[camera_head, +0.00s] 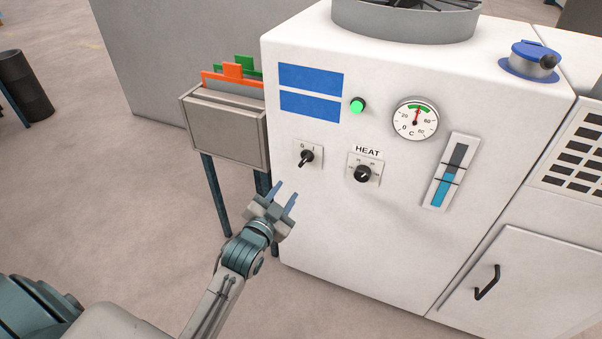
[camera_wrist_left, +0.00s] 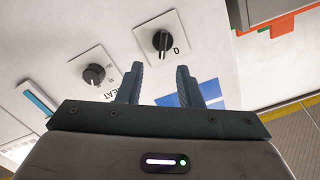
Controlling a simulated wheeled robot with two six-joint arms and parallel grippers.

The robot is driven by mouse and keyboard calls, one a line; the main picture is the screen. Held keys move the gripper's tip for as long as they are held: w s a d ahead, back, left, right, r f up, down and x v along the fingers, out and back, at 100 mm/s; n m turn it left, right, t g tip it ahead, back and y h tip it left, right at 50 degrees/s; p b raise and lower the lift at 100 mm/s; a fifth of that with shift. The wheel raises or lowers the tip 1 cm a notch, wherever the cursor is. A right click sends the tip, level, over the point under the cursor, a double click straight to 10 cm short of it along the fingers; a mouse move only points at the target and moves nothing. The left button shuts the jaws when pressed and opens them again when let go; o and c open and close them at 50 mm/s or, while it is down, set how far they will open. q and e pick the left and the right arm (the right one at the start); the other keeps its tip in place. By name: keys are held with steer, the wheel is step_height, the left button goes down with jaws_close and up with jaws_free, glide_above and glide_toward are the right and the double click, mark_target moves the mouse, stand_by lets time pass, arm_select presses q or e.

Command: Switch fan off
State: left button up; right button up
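The rotary switch marked 0 and 1 (camera_head: 307,156) is a black knob on a white plate on the front of the white machine. Its pointer is tilted, and I cannot tell for sure which mark it faces. My left gripper (camera_head: 284,191) is below and left of the switch, with its two fingers apart and nothing between them. In the left wrist view the switch (camera_wrist_left: 161,41) is beyond the fingertips (camera_wrist_left: 160,70), apart from them. The round fan housing (camera_head: 405,18) sits on top of the machine. My right gripper is not in view.
The black HEAT knob (camera_head: 362,174) is right of the switch. A lit green lamp (camera_head: 357,105), a dial gauge (camera_head: 415,119) and a blue level gauge (camera_head: 451,172) are on the same panel. A grey bin with folders (camera_head: 222,128) stands close left of the machine.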

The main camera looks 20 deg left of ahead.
mark_target(303, 162)
arm_select(q)
steer(key=w, duration=0.7)
steer(key=w+r, duration=0.1)
steer(key=w, duration=0.2)
steer(key=shift+w, duration=0.35)
jaws_close()
